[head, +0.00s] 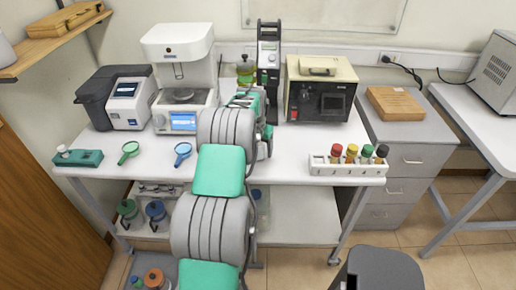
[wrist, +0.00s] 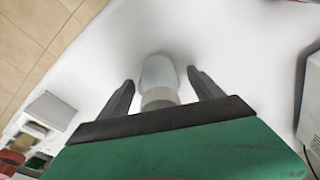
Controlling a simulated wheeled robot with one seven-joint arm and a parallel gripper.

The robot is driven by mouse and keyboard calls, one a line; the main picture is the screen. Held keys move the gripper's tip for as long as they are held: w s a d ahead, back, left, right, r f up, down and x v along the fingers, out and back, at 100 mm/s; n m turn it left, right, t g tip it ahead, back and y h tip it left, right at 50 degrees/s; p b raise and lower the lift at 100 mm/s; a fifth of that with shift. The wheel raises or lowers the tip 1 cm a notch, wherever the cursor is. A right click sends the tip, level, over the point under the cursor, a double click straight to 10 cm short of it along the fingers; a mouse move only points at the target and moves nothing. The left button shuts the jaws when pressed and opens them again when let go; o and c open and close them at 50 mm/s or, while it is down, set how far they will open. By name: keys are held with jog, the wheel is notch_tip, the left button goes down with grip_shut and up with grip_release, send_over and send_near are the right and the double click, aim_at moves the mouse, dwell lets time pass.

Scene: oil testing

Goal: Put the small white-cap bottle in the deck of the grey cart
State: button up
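A small pale bottle (wrist: 158,72) with a whitish cap (wrist: 160,97) shows in the wrist view over the white tabletop. My gripper (wrist: 160,77) is open, with one finger on each side of this bottle and visible gaps between. In the head view my arm hides the gripper and this bottle. A grey deck (head: 140,258) at the bottom left, partly behind my arm, looks like the grey cart; an orange-topped jar (head: 154,278) stands on it.
The white table (head: 285,160) bears an analyser (head: 182,70), a beige instrument (head: 320,88) and a rack of coloured-cap tubes (head: 347,168). A teal holder (head: 78,158) and two magnifier-like tools lie at the left. The table's front middle right is clear.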

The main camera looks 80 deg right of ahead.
grip_shut()
dwell(0.7)
